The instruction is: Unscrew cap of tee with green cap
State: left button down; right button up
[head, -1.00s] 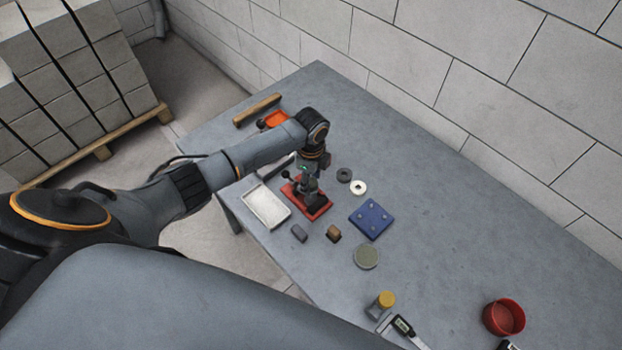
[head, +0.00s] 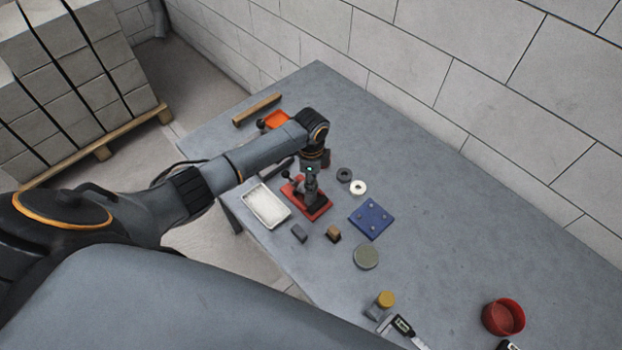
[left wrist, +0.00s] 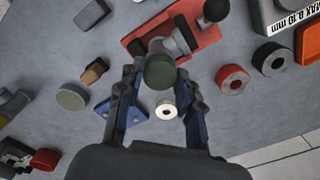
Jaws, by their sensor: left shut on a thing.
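The cap hides part of the tee, so I cannot tell whether the two touch. In the head view my left gripper (head: 312,170) points down over the tee. My right gripper is in neither view.
A white tray (head: 266,206) stands left of the red plate. The table's right side is mostly clear.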

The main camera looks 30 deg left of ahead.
pick_arm(q)
jog(key=shift+n, duration=0.5)
jog(key=n, duration=0.4)
jog(key=shift+n, duration=0.3)
jog(key=shift+n, duration=0.5)
jog(key=n, duration=0.3)
jog(key=shift+n, duration=0.3)
